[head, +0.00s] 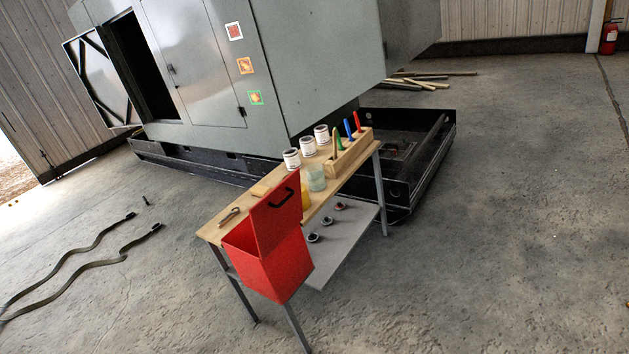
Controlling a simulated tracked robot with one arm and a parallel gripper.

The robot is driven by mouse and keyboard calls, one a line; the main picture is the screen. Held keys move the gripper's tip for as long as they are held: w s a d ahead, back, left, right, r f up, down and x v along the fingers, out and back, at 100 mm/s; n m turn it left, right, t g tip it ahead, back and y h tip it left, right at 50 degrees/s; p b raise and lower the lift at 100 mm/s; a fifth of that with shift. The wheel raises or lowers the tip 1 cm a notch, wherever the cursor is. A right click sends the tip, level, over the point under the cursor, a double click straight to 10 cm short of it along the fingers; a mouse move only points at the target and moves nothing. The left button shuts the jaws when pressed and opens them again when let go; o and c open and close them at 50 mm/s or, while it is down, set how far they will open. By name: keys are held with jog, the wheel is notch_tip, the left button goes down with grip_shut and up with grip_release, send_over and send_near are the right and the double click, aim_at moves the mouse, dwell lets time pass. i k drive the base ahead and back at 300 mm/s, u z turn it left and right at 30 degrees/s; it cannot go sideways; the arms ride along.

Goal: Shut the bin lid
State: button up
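A red bin (272,266) is at the near side of a small workbench, below the level of its wooden top. Its red lid (277,213) stands raised, tilted up at the bin's far edge, with a black handle (283,197) on it. The bin's mouth is open at the left; its inside is mostly hidden. My gripper does not show in the head view.
The workbench (228,222) carries white cans (292,158), a glass jar (316,179) and a wooden block (352,155) with coloured tools. A large grey enclosure (270,60) stands behind. Straps (75,259) lie on the floor at left. Floor at right is clear.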

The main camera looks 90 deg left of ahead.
aim_at(275, 215)
jog(key=u, duration=2.55)
jog(key=k, duration=1.2)
jog(key=z, duration=0.45)
jog(key=i, duration=2.1)
jog(key=u, duration=0.55)
